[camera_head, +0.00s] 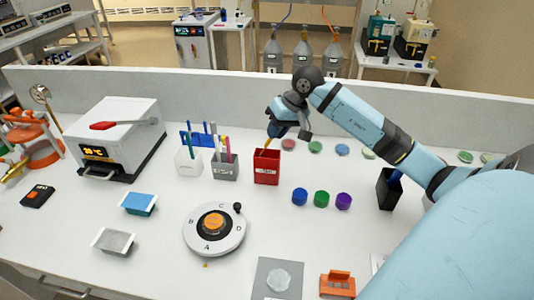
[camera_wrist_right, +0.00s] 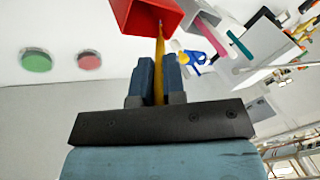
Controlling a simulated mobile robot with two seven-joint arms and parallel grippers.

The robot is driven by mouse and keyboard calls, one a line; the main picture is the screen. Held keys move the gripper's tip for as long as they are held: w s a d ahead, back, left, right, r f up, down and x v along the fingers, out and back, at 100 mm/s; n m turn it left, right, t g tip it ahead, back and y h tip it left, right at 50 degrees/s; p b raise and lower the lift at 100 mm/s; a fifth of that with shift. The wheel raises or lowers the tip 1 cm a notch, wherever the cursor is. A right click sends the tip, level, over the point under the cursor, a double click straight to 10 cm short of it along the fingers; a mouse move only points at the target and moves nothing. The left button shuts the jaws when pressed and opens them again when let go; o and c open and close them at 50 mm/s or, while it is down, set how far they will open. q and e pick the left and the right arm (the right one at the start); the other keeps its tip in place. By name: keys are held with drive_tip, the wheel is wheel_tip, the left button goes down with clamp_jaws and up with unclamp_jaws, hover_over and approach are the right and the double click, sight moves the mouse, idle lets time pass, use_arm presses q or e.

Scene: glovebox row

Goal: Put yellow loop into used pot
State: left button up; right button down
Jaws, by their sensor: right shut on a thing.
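The red pot (camera_head: 266,172) with a white label stands on the bench near the middle; it also shows at the top of the right wrist view (camera_wrist_right: 135,14). I take it for the used pot, though its label is too small to read. My right gripper (camera_head: 272,136) is just above the pot's rim, shut on the thin yellow loop (camera_wrist_right: 159,62). The loop sticks out from between the fingers, its far end at the red pot's edge; I cannot tell whether that end is inside. My left gripper is not in view.
A white pot (camera_head: 187,167) and a grey pot (camera_head: 225,171) with coloured sticks stand left of the red pot. Blue, green and purple caps (camera_head: 321,199) lie to its right. A black pot (camera_head: 388,193) stands further right. A round dial (camera_head: 230,238) lies in front.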

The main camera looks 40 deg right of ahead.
drive_tip(key=c, duration=1.2)
unclamp_jaws()
drive_tip(key=shift+c, duration=0.2)
drive_tip(key=shift+o, duration=0.7)
drive_tip(key=b+v, duration=0.2)
drive_tip(key=v, duration=1.1)
drive_tip(key=shift+r, duration=0.4)
drive_tip(key=shift+s, duration=0.1)
